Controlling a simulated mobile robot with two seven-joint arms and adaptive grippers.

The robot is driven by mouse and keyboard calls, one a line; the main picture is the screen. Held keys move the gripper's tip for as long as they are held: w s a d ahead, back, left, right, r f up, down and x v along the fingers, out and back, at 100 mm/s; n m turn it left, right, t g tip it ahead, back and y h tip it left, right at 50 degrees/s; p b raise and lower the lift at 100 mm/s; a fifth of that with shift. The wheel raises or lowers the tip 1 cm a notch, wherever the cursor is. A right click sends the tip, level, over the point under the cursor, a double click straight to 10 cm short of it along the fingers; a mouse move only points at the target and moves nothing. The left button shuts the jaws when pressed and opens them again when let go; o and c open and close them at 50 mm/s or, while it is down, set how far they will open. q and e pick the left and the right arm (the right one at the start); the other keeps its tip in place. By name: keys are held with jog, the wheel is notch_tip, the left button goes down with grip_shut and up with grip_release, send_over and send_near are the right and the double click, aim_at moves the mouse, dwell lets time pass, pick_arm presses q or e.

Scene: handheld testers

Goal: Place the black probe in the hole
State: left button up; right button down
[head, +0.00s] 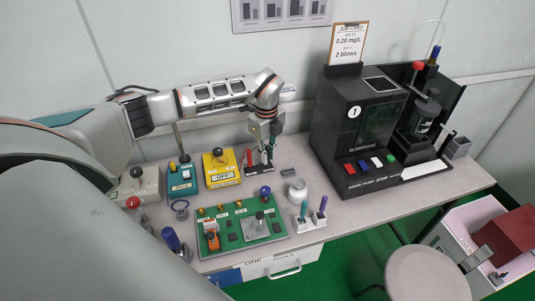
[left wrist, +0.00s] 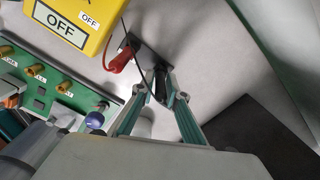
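My left gripper (head: 270,151) points down over a small dark probe stand (head: 258,170) near the middle of the bench. In the left wrist view, its teal fingers (left wrist: 160,96) converge on the black probe (left wrist: 161,80), one on each side, and appear shut on it. The probe is still at the stand (left wrist: 150,58); whether its tip is inside cannot be seen. A red probe (left wrist: 121,58) stands beside it. A black cable runs up past the yellow tester (head: 220,168), labelled OFF. I cannot make out the hole. My right gripper is not in view.
A green board (head: 240,240) with brass terminals lies in front. A white jar (head: 297,191) and a rack of pens (head: 312,222) stand right of it. A tall black machine (head: 350,130) bounds the right side. A teal box (head: 182,179) is left.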

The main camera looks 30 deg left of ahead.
pick_arm(q)
jog(key=shift+o, duration=0.8)
jog(key=shift+r, duration=0.15)
jog(key=shift+r, duration=0.4)
notch_tip(320, 180, up, 11)
jog(key=shift+s+r, duration=0.15)
